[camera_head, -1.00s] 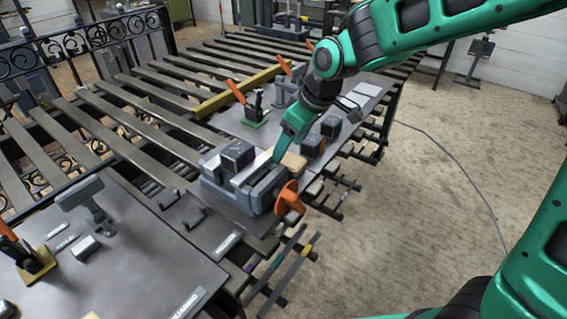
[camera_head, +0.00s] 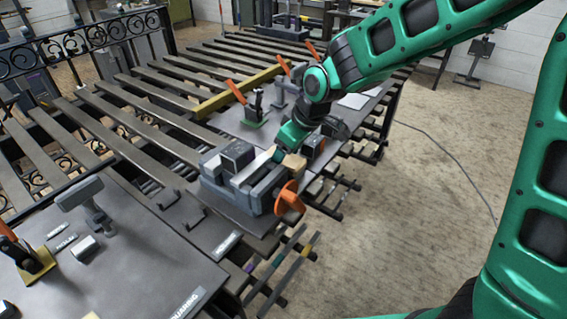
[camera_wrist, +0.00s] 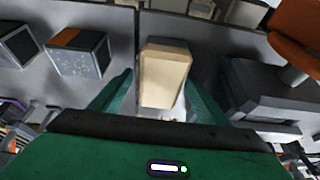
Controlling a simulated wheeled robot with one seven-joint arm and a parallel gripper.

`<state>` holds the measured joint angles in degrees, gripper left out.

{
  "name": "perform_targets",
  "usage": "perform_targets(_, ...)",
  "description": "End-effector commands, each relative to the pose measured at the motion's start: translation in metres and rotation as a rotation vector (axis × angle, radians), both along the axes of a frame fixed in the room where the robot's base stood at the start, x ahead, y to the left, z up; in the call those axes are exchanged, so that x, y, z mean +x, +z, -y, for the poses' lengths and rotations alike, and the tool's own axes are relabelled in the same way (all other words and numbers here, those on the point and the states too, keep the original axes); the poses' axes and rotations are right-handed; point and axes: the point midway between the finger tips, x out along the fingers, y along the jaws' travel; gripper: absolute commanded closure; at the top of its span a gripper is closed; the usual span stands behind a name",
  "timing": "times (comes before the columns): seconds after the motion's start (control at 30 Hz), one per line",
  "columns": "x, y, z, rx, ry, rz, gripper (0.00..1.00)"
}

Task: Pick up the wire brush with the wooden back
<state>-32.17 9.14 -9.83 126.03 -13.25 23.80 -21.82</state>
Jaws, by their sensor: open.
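The wire brush shows its tan wooden back (camera_wrist: 166,78) in the middle of the wrist view; its bristles are mostly hidden. In the head view a small part of the wooden back (camera_head: 294,164) shows beside the grey vise. My green gripper (camera_wrist: 163,92) is open, with one finger on each side of the wooden back. I cannot tell whether either finger touches it. In the head view my gripper (camera_head: 279,153) is low over the table, just behind the vise, and its fingertips are largely hidden.
The grey vise (camera_head: 254,188) with an orange handwheel (camera_head: 289,198) stands close to the brush. A dark block (camera_head: 237,155) sits on the vise. Orange-handled clamps (camera_head: 253,107) stand further back.

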Motion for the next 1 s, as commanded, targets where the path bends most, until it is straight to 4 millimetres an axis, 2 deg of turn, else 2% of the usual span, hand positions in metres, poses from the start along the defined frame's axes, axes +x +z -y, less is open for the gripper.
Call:
perform_targets(0.57,-0.0001,-0.0042,-0.0001,0.000,0.000,0.000,0.31)
perform_targets(0.6,-0.0001,-0.0042,-0.0001,0.000,0.000,0.000,0.34)
perform_targets(0.8,-0.0001,-0.0043,0.0001,0.000,0.000,0.000,0.81)
perform_targets(1.0,0.0001,-0.0040,0.0000,0.000,0.000,0.000,0.80)
